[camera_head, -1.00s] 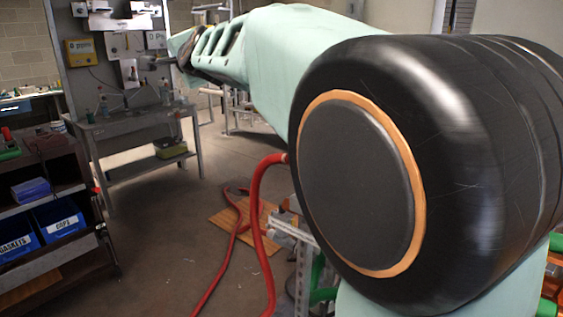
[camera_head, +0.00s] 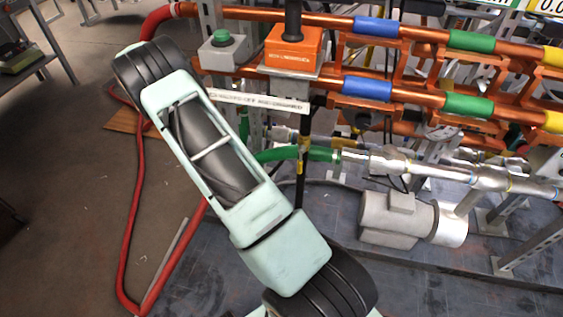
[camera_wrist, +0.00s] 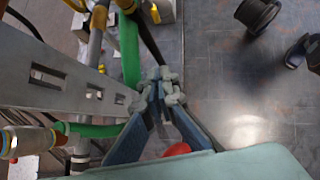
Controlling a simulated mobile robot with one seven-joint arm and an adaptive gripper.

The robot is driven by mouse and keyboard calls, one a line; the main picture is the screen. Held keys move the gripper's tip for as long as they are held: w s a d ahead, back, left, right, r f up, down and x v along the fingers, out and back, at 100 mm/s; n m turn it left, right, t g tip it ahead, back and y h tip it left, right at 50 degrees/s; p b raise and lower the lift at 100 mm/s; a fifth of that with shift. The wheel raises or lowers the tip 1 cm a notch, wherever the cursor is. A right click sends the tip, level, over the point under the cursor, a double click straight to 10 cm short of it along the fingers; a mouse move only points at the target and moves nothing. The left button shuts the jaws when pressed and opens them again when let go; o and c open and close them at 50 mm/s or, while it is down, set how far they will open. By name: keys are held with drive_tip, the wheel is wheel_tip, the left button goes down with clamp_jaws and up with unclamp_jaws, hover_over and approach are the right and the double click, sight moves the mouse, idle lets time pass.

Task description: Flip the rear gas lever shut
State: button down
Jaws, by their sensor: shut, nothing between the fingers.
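I cannot pick out the rear gas lever for certain in either view. My gripper (camera_wrist: 162,98) shows in the wrist view with its grey fingertips together and nothing between them. It is just right of a green hose (camera_wrist: 129,50) and a slotted grey metal bar (camera_wrist: 70,82), with the floor behind it. In the head view I cannot make out the gripper; my arm crosses the left and middle of the picture and hides part of the pipework.
Copper pipes (camera_head: 410,93) with blue, green and yellow bands run along a rack. A grey motor (camera_head: 398,218) sits below. A red hose (camera_head: 137,205) lies left; floor there is mostly open.

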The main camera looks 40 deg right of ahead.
sight(301, 161)
drive_tip(key=shift+s+d+f+n+g, duration=0.2)
drive_tip(key=shift+s+d+n+g, duration=0.1)
drive_tip(key=shift+s+d+g, duration=0.25)
drive_tip(key=shift+w, duration=0.1)
drive_tip(key=d+r+b+x, duration=0.2)
drive_tip(key=b+x, duration=0.4)
drive_tip(key=x, duration=1.7)
